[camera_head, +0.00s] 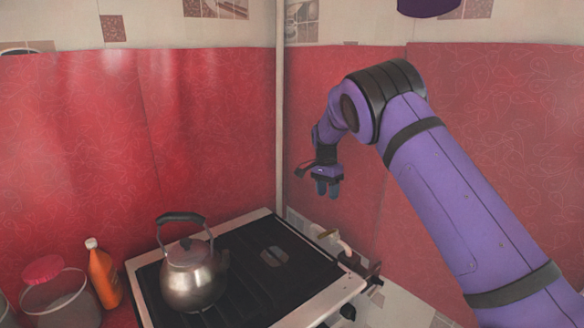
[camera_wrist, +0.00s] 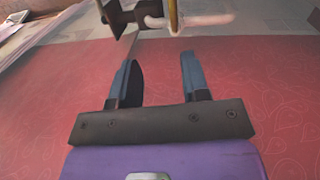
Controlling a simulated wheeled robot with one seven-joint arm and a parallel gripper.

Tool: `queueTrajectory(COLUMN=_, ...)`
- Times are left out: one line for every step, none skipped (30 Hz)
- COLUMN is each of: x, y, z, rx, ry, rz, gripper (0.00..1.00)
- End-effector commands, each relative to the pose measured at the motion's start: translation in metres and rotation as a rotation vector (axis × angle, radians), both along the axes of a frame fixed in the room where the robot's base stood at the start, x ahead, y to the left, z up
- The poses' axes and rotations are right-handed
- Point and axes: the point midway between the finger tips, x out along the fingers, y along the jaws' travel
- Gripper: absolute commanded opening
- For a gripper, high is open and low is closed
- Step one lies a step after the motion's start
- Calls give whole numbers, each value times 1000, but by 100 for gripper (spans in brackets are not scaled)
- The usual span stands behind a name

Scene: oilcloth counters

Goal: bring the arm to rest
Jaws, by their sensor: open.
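My gripper (camera_head: 328,188) hangs at the end of my bent purple arm in the head view, in front of the red wall covering and above the right back side of the stove. In the wrist view my gripper (camera_wrist: 158,82) shows two blue fingers held apart, with nothing between them. It is open and empty. It appears apart from the stove and the kettle.
A metal kettle (camera_head: 189,277) stands on the left of the stove (camera_head: 335,290). An orange bottle (camera_head: 104,275) and a jar with a red lid (camera_head: 60,301) are further left. A pipe with a valve (camera_head: 347,246) is at the stove's right. Red-covered walls (camera_head: 480,130) close off the corner.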

Motion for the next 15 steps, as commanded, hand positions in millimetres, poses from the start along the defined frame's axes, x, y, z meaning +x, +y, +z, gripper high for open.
queueTrajectory(x=-6, y=-9, z=21, rx=19, ry=-13, rz=8, gripper=42)
queueTrajectory(x=-11, y=-14, z=31, rx=30, ry=-19, rz=16, gripper=42)
queueTrajectory(x=-17, y=-20, z=45, rx=42, ry=-27, rz=30, gripper=42)
queueTrajectory(x=-21, y=-25, z=55, rx=51, ry=-35, rz=38, gripper=42)
queueTrajectory(x=-26, y=-29, z=64, rx=60, ry=-41, rz=49, gripper=42)
queueTrajectory(x=-33, y=-35, z=77, rx=72, ry=-51, rz=62, gripper=42)
queueTrajectory(x=-39, y=-39, z=86, rx=81, ry=-58, rz=74, gripper=42)
queueTrajectory(x=-44, y=-43, z=95, rx=89, ry=-65, rz=83, gripper=42)
queueTrajectory(x=-52, y=-49, z=107, rx=100, ry=-75, rz=98, gripper=42)
queueTrajectory(x=-58, y=-53, z=116, rx=107, ry=-82, rz=109, gripper=42)
queueTrajectory(x=-65, y=-57, z=124, rx=114, ry=-91, rz=122, gripper=42)
queueTrajectory(x=-74, y=-62, z=135, rx=123, ry=-102, rz=138, gripper=42)
queueTrajectory(x=-80, y=-66, z=143, rx=130, ry=-111, rz=149, gripper=42)
queueTrajectory(x=-87, y=-70, z=151, rx=136, ry=-119, rz=161, gripper=42)
queueTrajectory(x=-97, y=-74, z=161, rx=144, ry=-130, rz=179, gripper=42)
